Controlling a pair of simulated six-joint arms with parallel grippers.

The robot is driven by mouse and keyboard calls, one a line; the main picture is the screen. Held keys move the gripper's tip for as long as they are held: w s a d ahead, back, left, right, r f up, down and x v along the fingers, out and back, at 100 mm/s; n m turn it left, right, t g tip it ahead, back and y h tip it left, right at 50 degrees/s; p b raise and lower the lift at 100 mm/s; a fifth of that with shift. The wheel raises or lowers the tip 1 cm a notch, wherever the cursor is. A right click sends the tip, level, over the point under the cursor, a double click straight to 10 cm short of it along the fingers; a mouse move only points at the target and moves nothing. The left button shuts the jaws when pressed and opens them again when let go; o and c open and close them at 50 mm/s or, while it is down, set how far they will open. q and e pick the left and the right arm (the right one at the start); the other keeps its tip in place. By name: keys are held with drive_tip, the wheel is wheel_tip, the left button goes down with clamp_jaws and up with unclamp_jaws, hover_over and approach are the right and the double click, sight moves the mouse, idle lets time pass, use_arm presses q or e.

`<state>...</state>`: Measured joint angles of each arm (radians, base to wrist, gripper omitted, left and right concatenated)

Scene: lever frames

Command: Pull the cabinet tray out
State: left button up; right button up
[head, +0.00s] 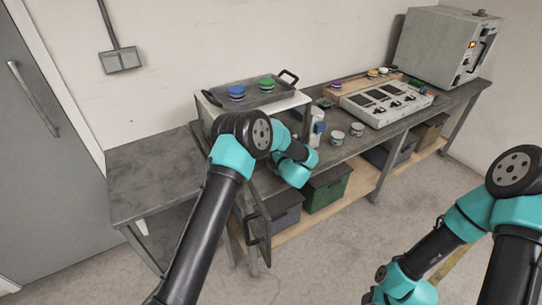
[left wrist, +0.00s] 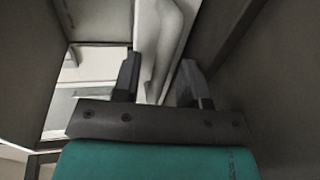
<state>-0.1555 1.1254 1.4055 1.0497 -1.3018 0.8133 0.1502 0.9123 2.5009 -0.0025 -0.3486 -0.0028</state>
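The cabinet (head: 212,110) is a pale box on the bench, mostly hidden behind my left arm. A dark panel with a handle (head: 256,222), seemingly its open door, hangs at the front, beside my arm. My left gripper is hidden in the head view. In the left wrist view my left gripper (left wrist: 160,80) has its fingers apart, with dark walls around it. A pale strip with a grey curved shape (left wrist: 165,45) shows between and beyond the fingers; I cannot tell whether this is the tray inside. My right gripper is out of view; only its arm shows at lower right.
A dark handled tray (head: 258,95) with a blue and a green round item lies on the cabinet. To the right are small cups (head: 337,138), a control panel (head: 385,103) and a grey oven-like box (head: 436,42). A bare table (head: 155,175) stands left. Bins fill the lower shelf.

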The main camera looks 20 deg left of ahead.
use_arm(q)
clamp_jaws()
drive_tip(key=shift+s+d, duration=0.1)
idle(0.3)
drive_tip(key=f+v, duration=0.2)
drive_tip(key=v, duration=1)
drive_tip(key=f+v, duration=0.3)
drive_tip(key=v, duration=0.8)
drive_tip(key=shift+v, duration=0.9)
drive_tip(key=shift+f, duration=0.1)
drive_tip(key=shift+o, duration=0.4)
unclamp_jaws()
drive_tip(key=shift+s, duration=0.1)
